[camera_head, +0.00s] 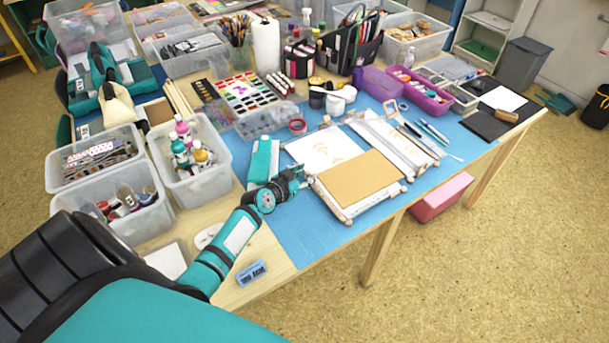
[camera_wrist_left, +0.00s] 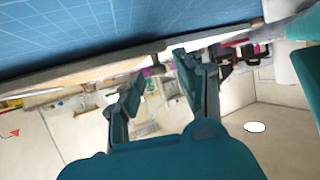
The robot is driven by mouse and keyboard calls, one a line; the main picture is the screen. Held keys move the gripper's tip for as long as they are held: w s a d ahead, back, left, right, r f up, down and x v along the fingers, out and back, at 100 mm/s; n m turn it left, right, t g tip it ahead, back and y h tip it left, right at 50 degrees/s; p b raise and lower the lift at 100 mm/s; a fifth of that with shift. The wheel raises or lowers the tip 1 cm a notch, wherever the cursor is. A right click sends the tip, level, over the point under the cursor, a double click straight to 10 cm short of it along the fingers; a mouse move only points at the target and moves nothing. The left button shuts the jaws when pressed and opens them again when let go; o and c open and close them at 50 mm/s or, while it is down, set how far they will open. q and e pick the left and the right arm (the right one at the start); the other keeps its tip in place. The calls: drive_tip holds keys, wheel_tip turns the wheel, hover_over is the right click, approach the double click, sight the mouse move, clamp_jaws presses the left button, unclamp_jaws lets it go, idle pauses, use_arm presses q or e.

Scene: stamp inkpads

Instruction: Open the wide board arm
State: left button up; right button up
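The wide board (camera_head: 360,183) lies near the table's front edge in the head view, with a tan panel and pale wooden rails with rounded ends. White paper (camera_head: 322,149) with a tan print lies behind it. My left gripper (camera_head: 304,176) is at the board's left side, close to its left rail; contact cannot be told. In the left wrist view my left gripper (camera_wrist_left: 158,80) has its fingers apart. A dark edge strip with a small brown knob (camera_wrist_left: 158,70) shows beyond the fingertips. My right gripper is in neither view.
A second, narrower board (camera_head: 392,145) lies to the right, with pens (camera_head: 430,131) beside it. A blue mat (camera_head: 300,240) is bare in front. A blue block (camera_head: 251,273) lies at the front left. Clear bins (camera_head: 190,160) stand on the left.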

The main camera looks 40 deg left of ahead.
use_arm(q)
clamp_jaws()
drive_tip(key=shift+a, duration=0.1)
idle(0.5)
